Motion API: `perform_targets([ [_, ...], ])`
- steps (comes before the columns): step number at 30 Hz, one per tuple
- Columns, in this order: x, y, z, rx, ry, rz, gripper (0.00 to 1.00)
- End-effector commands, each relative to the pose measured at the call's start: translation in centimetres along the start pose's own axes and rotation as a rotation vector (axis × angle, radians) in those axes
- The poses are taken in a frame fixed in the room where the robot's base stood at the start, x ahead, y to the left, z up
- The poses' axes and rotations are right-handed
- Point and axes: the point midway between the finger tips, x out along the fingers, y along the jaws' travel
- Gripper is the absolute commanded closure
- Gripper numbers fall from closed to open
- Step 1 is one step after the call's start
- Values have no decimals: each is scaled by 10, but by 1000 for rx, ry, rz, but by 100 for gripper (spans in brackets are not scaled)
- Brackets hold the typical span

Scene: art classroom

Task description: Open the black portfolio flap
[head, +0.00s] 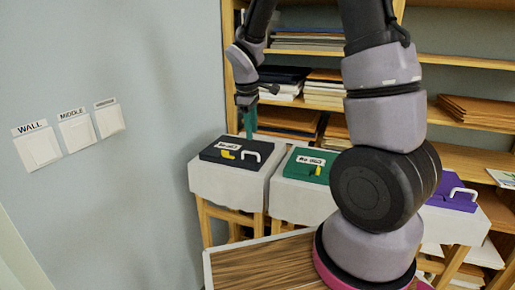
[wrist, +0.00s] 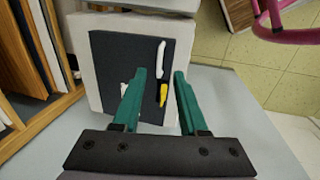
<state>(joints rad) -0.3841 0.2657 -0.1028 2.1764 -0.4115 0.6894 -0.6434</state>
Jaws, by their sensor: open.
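The black portfolio (head: 213,155) lies flat and looks closed on a white-topped stand (head: 228,184) at the left of the row. It has a white handle (head: 251,152), a yellow piece (head: 228,154) and a white label on top. My gripper (head: 249,133) is above its far side in the head view, with green fingers pointing down. In the wrist view, my gripper (wrist: 160,74) is open and empty. The black portfolio (wrist: 118,60) lies beyond its fingers, with the white handle (wrist: 160,60) and yellow piece (wrist: 163,95) between them. I cannot tell whether a finger touches it.
A green portfolio (head: 296,168) and a purple portfolio (head: 451,196) lie on stands to the right. Wooden shelves (head: 470,70) with stacked boards stand behind. A wood-topped table (head: 262,266) is in front.

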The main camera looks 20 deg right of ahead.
Motion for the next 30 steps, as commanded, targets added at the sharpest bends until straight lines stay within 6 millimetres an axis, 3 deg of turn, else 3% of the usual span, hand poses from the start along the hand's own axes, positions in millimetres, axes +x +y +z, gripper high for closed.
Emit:
perform_targets([
  [6, 44, -1, 1, 1, -4, -3, 58],
  [12, 69, 0, 0, 3, -1, -1, 58],
  [24, 76, 0, 0, 4, 1, 0, 58],
  [27, 76, 0, 0, 4, 1, 0, 96],
  [30, 76, 0, 0, 4, 1, 0, 100],
])
